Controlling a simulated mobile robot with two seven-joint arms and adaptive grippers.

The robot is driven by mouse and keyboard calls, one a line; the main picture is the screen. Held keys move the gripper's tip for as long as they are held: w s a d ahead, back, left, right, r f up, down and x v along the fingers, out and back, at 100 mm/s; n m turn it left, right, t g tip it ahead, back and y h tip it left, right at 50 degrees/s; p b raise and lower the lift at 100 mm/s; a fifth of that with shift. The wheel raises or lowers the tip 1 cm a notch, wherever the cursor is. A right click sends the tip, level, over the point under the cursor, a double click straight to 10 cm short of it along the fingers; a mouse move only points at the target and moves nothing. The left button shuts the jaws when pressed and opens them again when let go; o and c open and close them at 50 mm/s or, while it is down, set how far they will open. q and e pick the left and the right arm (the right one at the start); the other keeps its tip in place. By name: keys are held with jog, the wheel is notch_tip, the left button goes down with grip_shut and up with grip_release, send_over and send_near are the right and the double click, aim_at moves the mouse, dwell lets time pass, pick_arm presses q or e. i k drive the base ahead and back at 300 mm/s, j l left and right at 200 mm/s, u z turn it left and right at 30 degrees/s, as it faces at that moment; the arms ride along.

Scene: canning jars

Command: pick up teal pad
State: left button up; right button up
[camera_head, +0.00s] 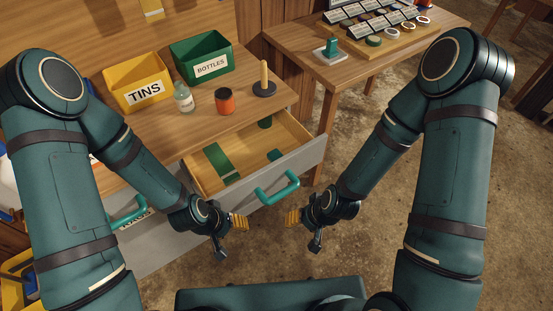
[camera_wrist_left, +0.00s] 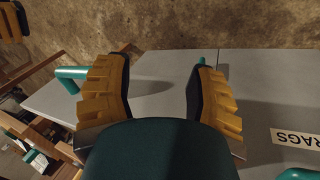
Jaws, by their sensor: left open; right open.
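I cannot tell for sure which thing is the teal pad. Inside the open drawer (camera_head: 199,176) lie flat dark green pieces: a long one (camera_head: 218,160) at the left, a small one (camera_head: 274,155) and one at the back (camera_head: 265,122). A teal block on a pale base (camera_head: 330,50) stands on the right-hand table. My left gripper (camera_head: 239,221) is open and empty, in front of the drawer and below its teal handle (camera_head: 277,188); its spread fingers show in the left wrist view (camera_wrist_left: 158,85). My right gripper (camera_head: 292,217) is open and empty, just to its right.
On the bench stand a yellow TINS bin (camera_head: 139,83), a green BOTTLES bin (camera_head: 203,58), a glass bottle (camera_head: 184,99), an orange jar (camera_head: 224,101) and a wooden peg on a dark base (camera_head: 264,80). A RAGS drawer label (camera_wrist_left: 296,138) is near my left gripper.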

aim_at(275, 154)
jog(key=i+l+u, duration=0.15)
jog(key=l, duration=0.45)
jog(key=l+u, duration=0.1)
jog(key=l, duration=0.5)
jog(key=i+l+u, duration=0.15)
jog(key=l, duration=0.45)
jog(key=i+l+u, duration=0.1)
jog(key=l, duration=0.2)
jog(key=i+l, duration=0.3)
jog(key=i+u, duration=0.05)
jog(key=i, duration=0.05)
